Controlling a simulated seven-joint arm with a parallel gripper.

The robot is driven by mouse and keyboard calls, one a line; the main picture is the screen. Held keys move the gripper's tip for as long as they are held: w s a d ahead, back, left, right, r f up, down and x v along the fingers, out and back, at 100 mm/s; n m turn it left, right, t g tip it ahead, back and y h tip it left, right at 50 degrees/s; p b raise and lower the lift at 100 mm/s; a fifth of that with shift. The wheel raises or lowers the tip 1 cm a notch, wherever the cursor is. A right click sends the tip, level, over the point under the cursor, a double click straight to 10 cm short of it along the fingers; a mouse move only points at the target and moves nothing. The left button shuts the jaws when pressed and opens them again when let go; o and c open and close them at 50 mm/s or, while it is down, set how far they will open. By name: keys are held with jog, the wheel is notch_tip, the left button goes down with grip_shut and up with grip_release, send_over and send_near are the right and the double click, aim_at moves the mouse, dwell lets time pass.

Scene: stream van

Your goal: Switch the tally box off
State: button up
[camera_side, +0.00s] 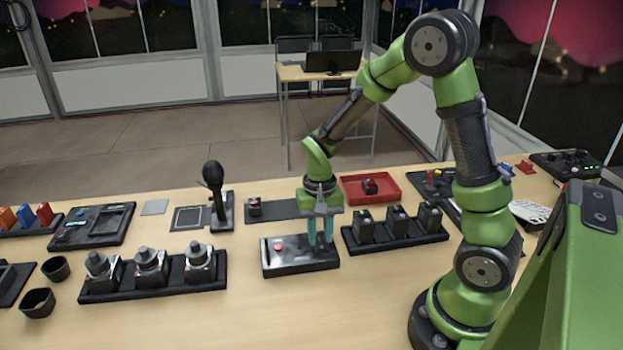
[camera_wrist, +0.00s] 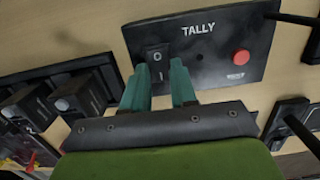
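The tally box (camera_side: 300,262) is a dark flat box on the table, labelled TALLY in the wrist view (camera_wrist: 215,75). A black rocker switch (camera_wrist: 156,58), marked O and I, is on its left part in the wrist view. A round red lamp or button (camera_wrist: 240,57) is on its right part; I cannot tell whether it is lit. My gripper (camera_side: 320,242) points down over the box's switch end. Its two teal fingers (camera_wrist: 164,68) stand apart with nothing between them, close beside the rocker. I cannot tell whether a fingertip touches it.
A dark rack with several boxy units (camera_side: 395,229) stands just right of the tally box. Another rack with knobbed units (camera_side: 151,268) is to its left. A microphone on a stand (camera_side: 216,196) and a red tray (camera_side: 370,188) are behind. The table in front is clear.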

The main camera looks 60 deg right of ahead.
jog(key=o, duration=0.4)
notch_tip(320, 180, up, 17)
jog(key=w+d, duration=0.1)
dwell(0.4)
jog(key=shift+w+d+f, duration=0.1)
jog(key=s+a+r+n+t+y, duration=0.1)
jog(key=s+a+r+n+t, duration=0.2)
jog(key=s+a+n+t, duration=0.2)
jog(key=s+a+t, duration=0.3)
jog(key=s, duration=0.2)
jog(key=shift+a+r, duration=0.25)
jog(key=shift+a, duration=0.1)
